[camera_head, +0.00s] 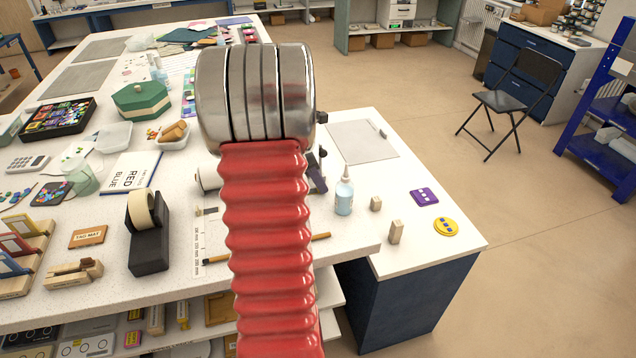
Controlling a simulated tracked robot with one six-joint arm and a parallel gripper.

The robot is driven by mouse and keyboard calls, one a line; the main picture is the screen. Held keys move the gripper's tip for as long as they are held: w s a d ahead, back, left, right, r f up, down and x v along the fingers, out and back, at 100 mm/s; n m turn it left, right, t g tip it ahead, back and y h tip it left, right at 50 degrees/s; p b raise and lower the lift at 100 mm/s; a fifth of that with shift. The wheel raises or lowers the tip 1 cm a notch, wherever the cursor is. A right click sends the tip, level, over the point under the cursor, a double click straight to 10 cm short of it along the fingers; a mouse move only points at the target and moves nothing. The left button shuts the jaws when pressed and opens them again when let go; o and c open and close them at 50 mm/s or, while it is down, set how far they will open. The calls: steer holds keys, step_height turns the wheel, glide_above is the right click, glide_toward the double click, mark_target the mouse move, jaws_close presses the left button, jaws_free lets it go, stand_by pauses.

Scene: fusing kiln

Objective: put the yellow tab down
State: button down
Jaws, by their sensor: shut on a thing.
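My arm, a red ribbed sleeve with a metal cylinder at its top, fills the middle of the view. My gripper's fingers do not show; the arm hides that area, and anything held there is hidden too. A round yellow piece (446,227) with small blue marks lies flat near the right edge of the white side worktop (432,255). I cannot tell whether it is the yellow tab. No other clear yellow tab shows.
A purple piece (424,197), two wooden blocks (395,232) and a bottle (344,195) stand near the yellow piece. A black tape dispenser (149,248) and an orange tag mat (88,237) are at left. Bare worktop shows around the grey sheet (362,141).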

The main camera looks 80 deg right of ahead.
steer(key=shift+f, duration=0.1)
steer(key=c, duration=1.9)
jaws_free()
steer(key=v, duration=1.2)
steer(key=shift+a, duration=0.1)
steer(key=shift+w, duration=0.1)
